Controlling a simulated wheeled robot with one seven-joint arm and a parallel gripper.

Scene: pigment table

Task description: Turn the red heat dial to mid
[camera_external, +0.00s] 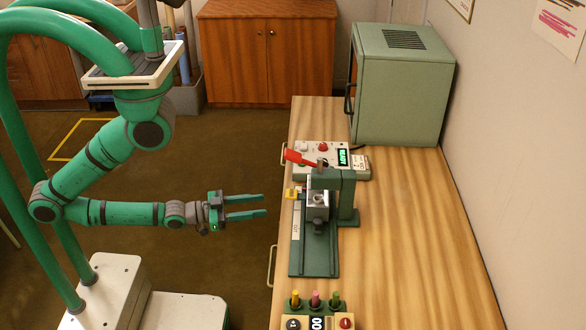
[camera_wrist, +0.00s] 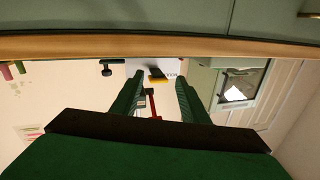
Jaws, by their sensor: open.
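My gripper (camera_external: 264,205) is open and empty, with its two green fingers pointing right toward the table edge. It is in the air left of the table, apart from everything on it. Two red knobs show in the external view. One red knob (camera_external: 323,147) is on a pale control box behind the green press, by a lit green display. Another red knob (camera_external: 345,323) is on the pale box at the front, partly cut by the frame. I cannot tell which is the heat dial, nor read a setting. The wrist view shows neither knob clearly.
A green press (camera_external: 347,190) with a red lever (camera_external: 300,158) stands on the wooden table (camera_external: 400,250), opposite my gripper. Several coloured pegs (camera_external: 315,299) stand on the front box. A green oven-like cabinet (camera_external: 400,90) is at the back. The table's right side is clear.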

